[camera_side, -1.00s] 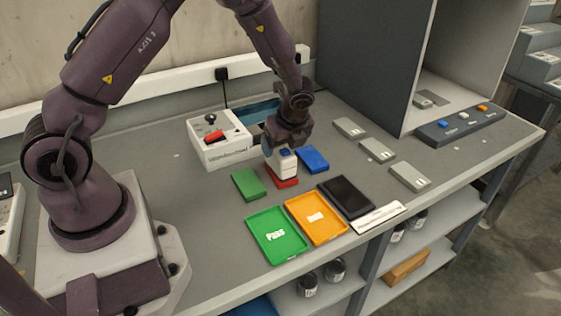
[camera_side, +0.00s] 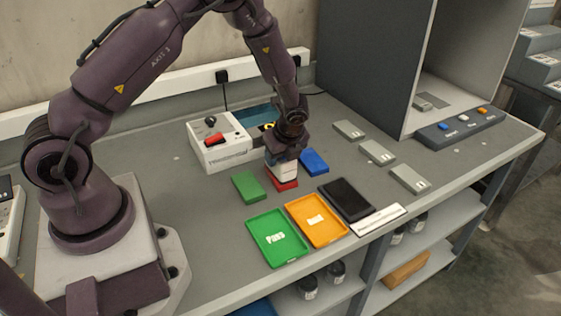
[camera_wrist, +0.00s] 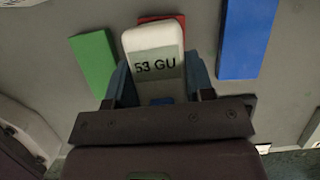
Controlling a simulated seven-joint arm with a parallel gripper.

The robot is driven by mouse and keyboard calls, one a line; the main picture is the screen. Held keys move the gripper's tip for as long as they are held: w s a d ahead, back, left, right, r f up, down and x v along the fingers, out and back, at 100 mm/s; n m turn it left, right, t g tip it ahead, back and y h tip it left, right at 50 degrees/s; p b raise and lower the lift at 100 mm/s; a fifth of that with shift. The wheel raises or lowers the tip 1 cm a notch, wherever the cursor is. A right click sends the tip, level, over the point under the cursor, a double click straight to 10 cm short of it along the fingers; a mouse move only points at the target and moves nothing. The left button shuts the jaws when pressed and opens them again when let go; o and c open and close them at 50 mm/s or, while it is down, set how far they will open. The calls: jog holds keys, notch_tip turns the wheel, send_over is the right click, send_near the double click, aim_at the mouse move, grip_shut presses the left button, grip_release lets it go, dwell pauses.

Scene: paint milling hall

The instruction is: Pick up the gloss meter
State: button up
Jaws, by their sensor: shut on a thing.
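The gloss meter (camera_side: 284,170) is a small white block on the red panel (camera_side: 286,184), partly covered by my gripper. In the wrist view the gloss meter (camera_wrist: 153,48) shows a display reading "53 GU". My gripper (camera_side: 285,155) is pointing down over it and shut on it, one finger on each side. In the wrist view my gripper (camera_wrist: 160,88) has its fingers against the meter's sides. The meter appears to rest on the red panel (camera_wrist: 160,19); any gap beneath cannot be made out.
A green panel (camera_side: 248,187) lies left and a blue panel (camera_side: 314,161) right of the meter. Green (camera_side: 277,238) and orange (camera_side: 316,221) trays and a black pad (camera_side: 346,200) lie in front. A white box (camera_side: 218,143) stands behind left. Grey panels (camera_side: 377,152) lie at right.

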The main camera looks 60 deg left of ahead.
jog(key=shift+r, duration=0.55)
notch_tip(320, 180, up, 3)
jog(key=shift+f, duration=0.2)
jog(key=s+d+r, duration=0.4)
jog(key=s+r, duration=0.5)
jog(key=s, duration=0.4)
jog(key=w+d, duration=0.9)
jog(key=d, duration=0.1)
jog(key=w+f, duration=0.3)
jog(key=w, duration=0.1)
jog(key=w+f, duration=0.3)
jog(key=w, duration=0.2)
jog(key=w+f, duration=0.2)
jog(key=w, duration=0.2)
jog(key=shift+w+d+f, duration=0.2)
jog(key=shift+d+f, duration=0.2)
jog(key=shift+w+f, duration=0.15)
jog(key=shift+f, duration=0.75)
jog(key=shift+w+f, duration=0.1)
jog(key=shift+f, duration=0.75)
